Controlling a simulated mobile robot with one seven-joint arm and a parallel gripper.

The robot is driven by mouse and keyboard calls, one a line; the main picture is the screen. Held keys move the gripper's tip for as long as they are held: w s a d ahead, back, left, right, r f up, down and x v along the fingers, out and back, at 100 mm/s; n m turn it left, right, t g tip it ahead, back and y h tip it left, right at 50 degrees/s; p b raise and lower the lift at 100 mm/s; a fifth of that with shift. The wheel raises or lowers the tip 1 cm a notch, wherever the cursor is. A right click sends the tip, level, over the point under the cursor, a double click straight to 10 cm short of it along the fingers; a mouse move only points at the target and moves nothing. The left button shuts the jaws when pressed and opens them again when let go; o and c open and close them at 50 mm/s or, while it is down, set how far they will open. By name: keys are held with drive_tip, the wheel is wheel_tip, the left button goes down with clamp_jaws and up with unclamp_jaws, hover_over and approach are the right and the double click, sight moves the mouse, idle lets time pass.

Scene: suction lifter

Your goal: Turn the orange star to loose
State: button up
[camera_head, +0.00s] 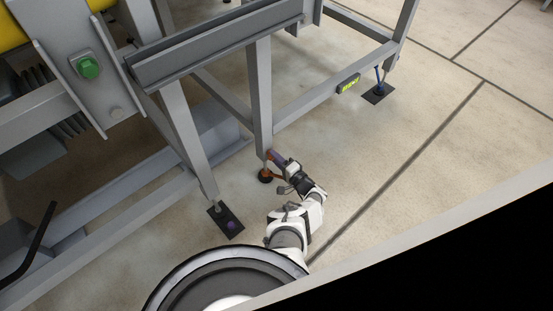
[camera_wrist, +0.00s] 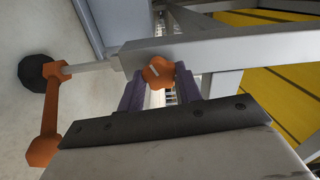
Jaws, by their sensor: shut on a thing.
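The orange star (camera_wrist: 158,72) is a lobed knob with a pale mark on its face, beside a grey frame bar in the wrist view. My gripper (camera_wrist: 159,85) has its two purple fingers on either side of the star and is shut on it. Parts of the star's sides are hidden by the fingers. In the head view my gripper (camera_head: 276,155) reaches low to the foot of a grey frame leg. The star cannot be made out clearly there.
An orange arm (camera_wrist: 45,125) joins a pale rod above a round black foot (camera_wrist: 34,73) on the floor, left of my gripper. The black foot (camera_head: 265,177) also shows in the head view. A grey leg (camera_head: 259,95) rises close by. Open floor (camera_head: 400,150) lies to the right.

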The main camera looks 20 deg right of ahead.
drive_tip(key=shift+w+r+n, duration=0.1)
drive_tip(key=shift+n, duration=5)
drive_tip(key=o, duration=1)
drive_tip(key=p+v, duration=0.3)
drive_tip(key=v, duration=1.1)
drive_tip(key=shift+p, duration=0.35)
